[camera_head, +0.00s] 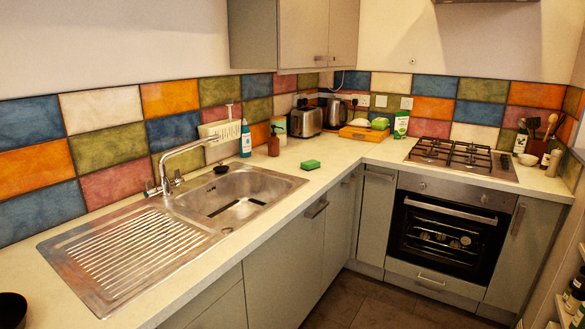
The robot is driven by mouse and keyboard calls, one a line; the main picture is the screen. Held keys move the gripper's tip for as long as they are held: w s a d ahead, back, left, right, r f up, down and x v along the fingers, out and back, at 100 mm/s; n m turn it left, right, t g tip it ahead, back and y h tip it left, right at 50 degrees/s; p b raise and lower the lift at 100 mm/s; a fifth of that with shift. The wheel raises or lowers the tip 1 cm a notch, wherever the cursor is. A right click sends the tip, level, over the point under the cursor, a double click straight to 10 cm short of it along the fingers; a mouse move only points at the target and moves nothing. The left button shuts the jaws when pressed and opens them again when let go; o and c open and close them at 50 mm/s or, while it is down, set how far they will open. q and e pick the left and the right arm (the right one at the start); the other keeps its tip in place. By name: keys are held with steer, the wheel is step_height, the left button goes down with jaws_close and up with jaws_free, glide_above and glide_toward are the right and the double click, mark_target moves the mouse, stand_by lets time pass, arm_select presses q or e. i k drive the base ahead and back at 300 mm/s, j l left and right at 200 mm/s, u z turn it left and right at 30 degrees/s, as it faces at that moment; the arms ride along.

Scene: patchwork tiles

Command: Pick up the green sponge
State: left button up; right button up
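The green sponge (310,165) lies flat on the pale countertop (345,150), just to the right of the sink's far right corner. Nothing touches it and its top is in plain sight. Neither of my grippers shows in the head view, so their places relative to the sponge cannot be told.
A steel sink (240,190) with a tap (185,155) lies left of the sponge. A toaster (306,121), kettle (336,114) and orange tray (362,134) are farther back. Floor (375,305) in front of the cabinets is clear.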

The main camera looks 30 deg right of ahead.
mark_target(310, 166)
steer(key=i+l+u, duration=0.1)
steer(key=l, duration=0.35)
steer(key=i+l, duration=0.2)
steer(key=l, duration=0.25)
steer(key=i+l+u, duration=0.15)
steer(key=l, duration=0.3)
steer(key=i+l+u, duration=0.1)
steer(key=l, duration=0.35)
steer(key=i+l, duration=0.15)
steer(key=l, duration=0.35)
steer(key=j+u, duration=0.05)
